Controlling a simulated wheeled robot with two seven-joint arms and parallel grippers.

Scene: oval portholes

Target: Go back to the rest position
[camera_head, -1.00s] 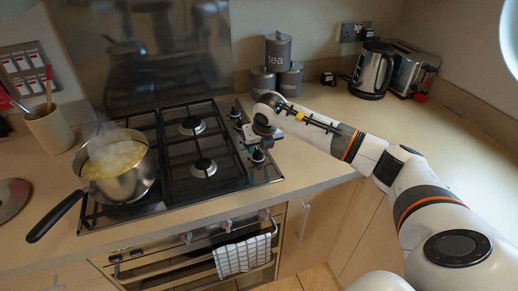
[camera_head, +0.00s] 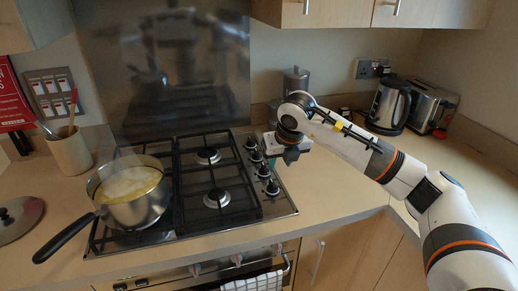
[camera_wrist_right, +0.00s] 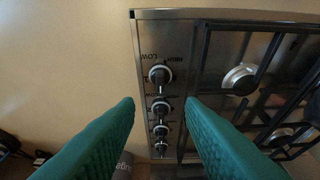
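My right gripper (camera_head: 290,152) is above the right edge of the gas hob, beside its row of control knobs (camera_head: 264,171). The right wrist view shows its two green fingers apart and empty (camera_wrist_right: 160,104), with the black knobs (camera_wrist_right: 161,106) below and between them. The fingers touch nothing that I can see. My left gripper is not in view.
Canisters (camera_head: 296,82) stand behind my right gripper. A kettle (camera_head: 389,104) and toaster (camera_head: 432,106) stand at the back right. Wall cupboards (camera_head: 340,12) hang above.

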